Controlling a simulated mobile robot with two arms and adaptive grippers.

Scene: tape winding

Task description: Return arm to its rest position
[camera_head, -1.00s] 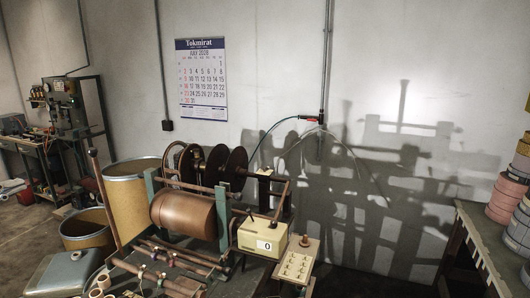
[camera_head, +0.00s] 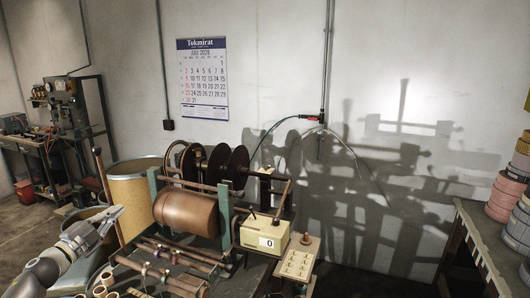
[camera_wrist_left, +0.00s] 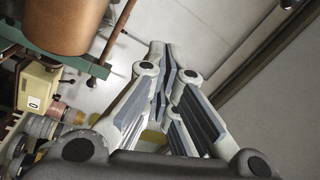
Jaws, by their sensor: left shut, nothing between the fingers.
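My left gripper (camera_head: 116,214) comes in from the lower left in the head view, with its fingers pointing up and to the right. It is shut and empty, and its closed fingers also show in the left wrist view (camera_wrist_left: 166,78). It is in front of the yellow-brown barrels, left of the winding machine's brown drum (camera_head: 186,213). In the wrist view the drum (camera_wrist_left: 58,22) is at the upper left, apart from the fingers. My right gripper is not in view.
The counter box (camera_head: 263,238) reads 0, beside a pale box with rows of marks (camera_head: 296,262). A large barrel (camera_head: 134,191) stands behind my left gripper. Cardboard rings (camera_head: 101,291) lie at the bottom. Rolls (camera_head: 503,205) are stacked on a right-hand table. A calendar hangs on the wall.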

